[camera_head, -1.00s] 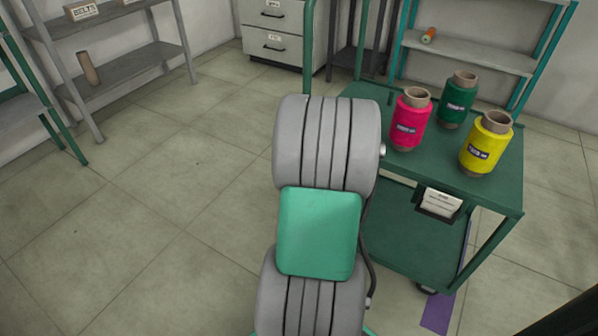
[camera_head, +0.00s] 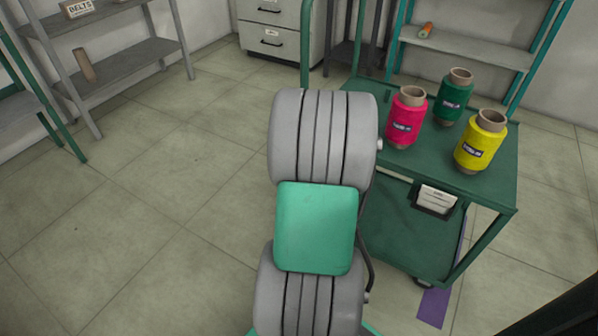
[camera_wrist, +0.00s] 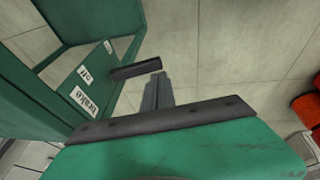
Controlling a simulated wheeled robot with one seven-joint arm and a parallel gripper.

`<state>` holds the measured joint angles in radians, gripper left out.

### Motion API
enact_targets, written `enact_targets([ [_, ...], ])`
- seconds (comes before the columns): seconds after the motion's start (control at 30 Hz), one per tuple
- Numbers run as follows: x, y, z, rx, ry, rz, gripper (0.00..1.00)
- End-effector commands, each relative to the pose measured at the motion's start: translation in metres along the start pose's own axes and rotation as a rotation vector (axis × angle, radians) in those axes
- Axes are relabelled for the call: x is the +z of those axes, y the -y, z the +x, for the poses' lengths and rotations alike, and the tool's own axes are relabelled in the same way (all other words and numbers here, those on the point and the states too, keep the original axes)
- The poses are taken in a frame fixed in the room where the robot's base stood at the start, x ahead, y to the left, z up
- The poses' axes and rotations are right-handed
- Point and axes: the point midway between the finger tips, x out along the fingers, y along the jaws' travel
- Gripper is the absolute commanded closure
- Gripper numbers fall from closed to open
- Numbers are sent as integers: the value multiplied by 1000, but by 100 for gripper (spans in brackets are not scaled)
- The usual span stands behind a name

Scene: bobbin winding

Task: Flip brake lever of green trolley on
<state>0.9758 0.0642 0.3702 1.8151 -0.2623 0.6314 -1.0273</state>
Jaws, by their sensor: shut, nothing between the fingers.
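The green trolley (camera_head: 490,196) stands to the right of my arm in the head view. Its side fills the left of the wrist view (camera_wrist: 30,90), with a white "brake" label (camera_wrist: 83,102) and an "off" label (camera_wrist: 84,73). The brake lever (camera_wrist: 136,70) is a dark bar sticking out from the trolley side, near the "off" label. My gripper (camera_wrist: 157,80) is shut and empty, its grey fingertips close to the lever's free end. I cannot tell whether they touch. In the head view my arm hides the gripper and lever.
Pink (camera_head: 406,118), green (camera_head: 453,97) and yellow (camera_head: 481,141) thread cones stand on the trolley top. A grey shelf (camera_head: 125,72) is at the left and drawers (camera_head: 283,28) at the back. The floor at left is clear. Something red (camera_wrist: 305,108) lies at the wrist view's right edge.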

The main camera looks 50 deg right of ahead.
Motion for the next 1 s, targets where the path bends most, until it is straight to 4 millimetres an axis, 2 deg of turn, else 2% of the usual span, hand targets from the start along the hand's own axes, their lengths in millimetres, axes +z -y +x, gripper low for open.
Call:
enact_targets([
  [0.03,-8,0,-22,2,-1,-3,100],
  [0.07,-11,1,-29,2,-2,-5,100],
  [0.3,-8,19,-81,5,-3,-3,100],
  [0.43,-7,26,-102,4,-3,-3,100],
  [0.6,-6,31,-113,2,-1,-2,100],
  [1.0,-7,32,-114,1,-1,-3,100],
])
